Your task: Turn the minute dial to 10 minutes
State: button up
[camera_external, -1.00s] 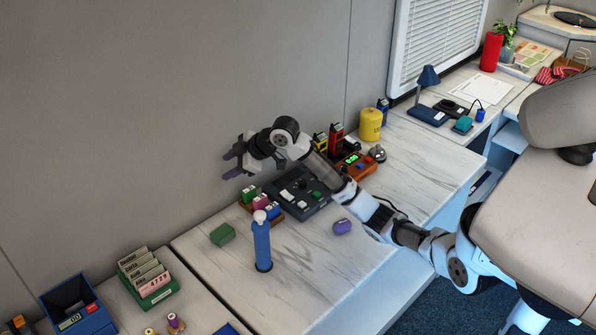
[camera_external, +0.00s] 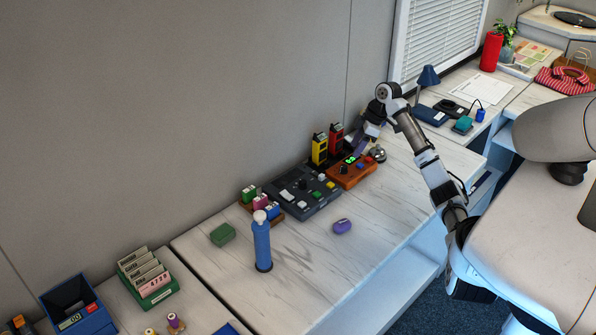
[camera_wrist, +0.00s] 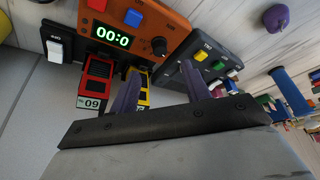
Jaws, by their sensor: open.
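The orange timer box (camera_external: 352,178) sits on the white marbled counter, right of a dark panel. In the wrist view the box (camera_wrist: 175,22) shows upside down or turned, with a green-lit display (camera_wrist: 113,37) whose visible digits read 00:0, the last cut off or unclear. A black round dial (camera_wrist: 159,46) is beside the display, and its pointer setting cannot be made out. My gripper (camera_external: 361,146) is above the box's back right side. Its two purple fingers (camera_wrist: 160,72) are apart and empty, pointing toward the dial without visible contact.
Red (camera_wrist: 97,80) and yellow (camera_wrist: 135,88) cased devices stand close by the timer. The dark panel (camera_external: 305,195) carries several coloured buttons. A silver bell-like object (camera_external: 378,154) is right of the timer. A purple object (camera_external: 342,226) lies in front, with clear counter around it.

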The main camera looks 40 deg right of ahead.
aim_at(344, 166)
jog(key=p+x, duration=0.1)
jog(key=x, duration=0.7)
jog(key=shift+f, duration=0.15)
jog(key=c, duration=1)
